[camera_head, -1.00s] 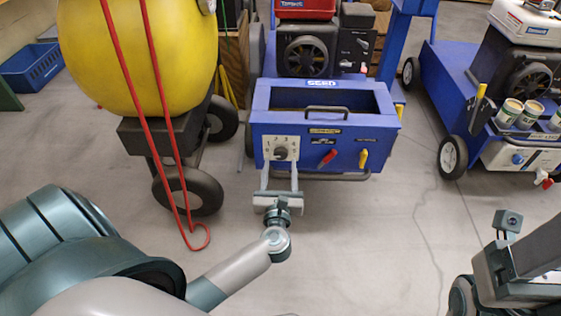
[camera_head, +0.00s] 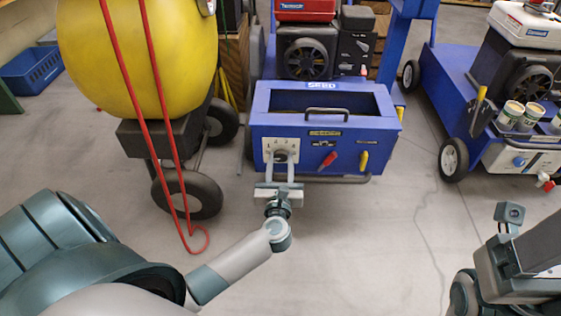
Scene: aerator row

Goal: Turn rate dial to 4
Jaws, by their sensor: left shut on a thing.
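The rate dial (camera_head: 281,156) is a small dark knob on a white numbered plate at the left of the front of the blue SEED box (camera_head: 261,135). My left gripper (camera_head: 281,160) reaches up to the plate from below. Its two pale fingers stand either side of the dial and are shut on it. The fingers and the small size hide which number the dial points to. Part of my right arm shows at the lower right, but its fingers are not in view.
A red lever (camera_head: 327,160) and a yellow lever (camera_head: 363,161) stick out right of the dial. A yellow tank (camera_head: 140,60) on a wheeled cart stands close left, with red hoses (camera_head: 130,90) hanging down. Another blue machine (camera_head: 440,90) stands right. The floor in front is clear.

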